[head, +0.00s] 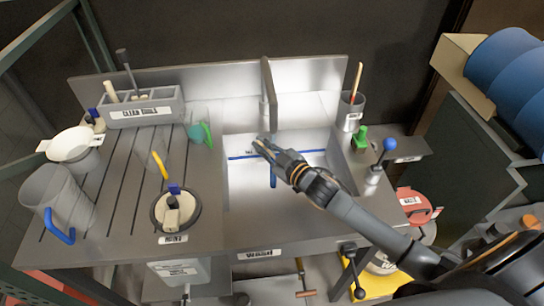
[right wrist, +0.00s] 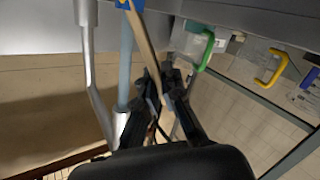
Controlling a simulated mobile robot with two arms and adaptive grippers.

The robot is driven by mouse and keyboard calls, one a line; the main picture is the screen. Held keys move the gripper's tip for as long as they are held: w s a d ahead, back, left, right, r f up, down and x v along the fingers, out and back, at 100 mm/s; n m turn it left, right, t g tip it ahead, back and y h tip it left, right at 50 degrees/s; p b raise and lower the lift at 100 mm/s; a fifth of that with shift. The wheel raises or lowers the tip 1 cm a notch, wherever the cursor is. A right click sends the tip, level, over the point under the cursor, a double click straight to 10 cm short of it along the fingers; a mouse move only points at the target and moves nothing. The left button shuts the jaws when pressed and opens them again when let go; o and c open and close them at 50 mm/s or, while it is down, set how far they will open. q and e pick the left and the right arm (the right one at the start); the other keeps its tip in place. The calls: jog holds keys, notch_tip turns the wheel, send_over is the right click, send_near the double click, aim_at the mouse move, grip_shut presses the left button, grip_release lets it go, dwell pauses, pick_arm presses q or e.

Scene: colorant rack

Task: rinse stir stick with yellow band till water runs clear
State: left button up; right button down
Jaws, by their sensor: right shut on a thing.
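My right gripper (head: 264,147) reaches over the sink basin (head: 240,195), in front of the tap (head: 264,110). In the right wrist view, the right gripper (right wrist: 161,82) is shut on a wooden stir stick (right wrist: 143,42). The far end of this stick is blue, at the top edge of that view. I cannot make out a yellow band clearly. A pale blue column (right wrist: 125,65), which looks like running water, stands beside the grey tap pipe (right wrist: 90,75), close to the stick. A blue strip (head: 273,178) shows below the gripper in the head view. My left gripper is out of view.
A grey tool caddy (head: 140,108), a green-handled mug (head: 197,122) and clear jugs stand on the left drainboard (head: 120,200).

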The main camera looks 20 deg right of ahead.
jog(key=shift+w+a, duration=0.1)
dwell(0.3)
jog(key=shift+w+a, duration=0.3)
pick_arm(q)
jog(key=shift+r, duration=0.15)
pick_arm(e)
jog(key=shift+s+a, duration=0.1)
